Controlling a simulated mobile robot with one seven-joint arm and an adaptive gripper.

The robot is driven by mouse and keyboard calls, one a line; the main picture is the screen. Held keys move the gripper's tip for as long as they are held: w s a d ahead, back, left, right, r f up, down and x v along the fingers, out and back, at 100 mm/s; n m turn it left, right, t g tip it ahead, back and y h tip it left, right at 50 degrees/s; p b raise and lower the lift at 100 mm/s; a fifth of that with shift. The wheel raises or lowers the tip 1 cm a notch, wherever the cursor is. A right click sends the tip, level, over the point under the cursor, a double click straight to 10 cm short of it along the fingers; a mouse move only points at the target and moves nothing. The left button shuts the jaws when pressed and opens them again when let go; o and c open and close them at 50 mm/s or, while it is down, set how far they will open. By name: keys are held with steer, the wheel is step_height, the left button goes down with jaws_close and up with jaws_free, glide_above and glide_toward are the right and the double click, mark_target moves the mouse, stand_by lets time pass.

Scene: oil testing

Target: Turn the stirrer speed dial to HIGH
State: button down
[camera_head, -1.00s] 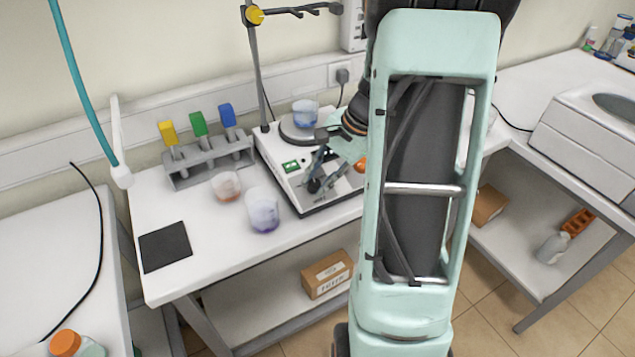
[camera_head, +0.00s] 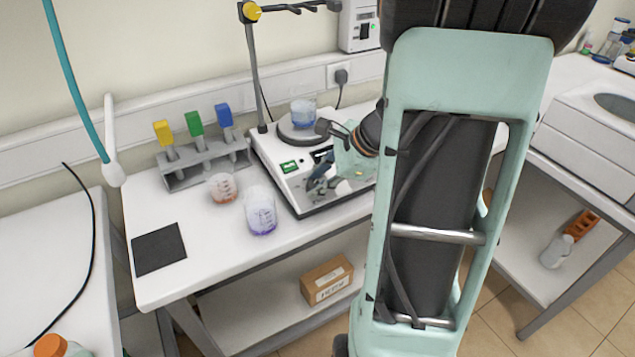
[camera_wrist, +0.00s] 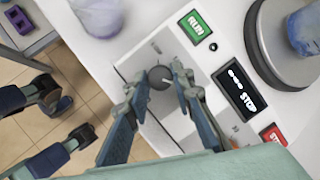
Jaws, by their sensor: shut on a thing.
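The stirrer (camera_head: 300,200) is a white hotplate unit on the bench in the head view. In the wrist view its speed dial (camera_wrist: 160,77) is a dark round knob on the white front panel. My gripper (camera_wrist: 167,80) has its two fingers on either side of the dial and is shut on it. In the head view the gripper (camera_head: 318,182) is at the front panel, and the dial is hidden behind the fingers. The dial's setting is too small to read.
A beaker of blue liquid (camera_head: 302,112) stands on the stirrer's round plate. Beakers with orange (camera_head: 222,188) and purple (camera_head: 261,212) contents stand to the left. A grey rack (camera_head: 205,160) holds tools with coloured handles. A metal stand (camera_head: 253,70) rises behind.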

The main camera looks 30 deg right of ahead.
steer(key=shift+m, duration=0.3)
steer(key=c, duration=1.7)
jaws_free()
steer(key=shift+o, duration=0.2)
steer(key=v, duration=1.2)
steer(key=shift+s, duration=0.1)
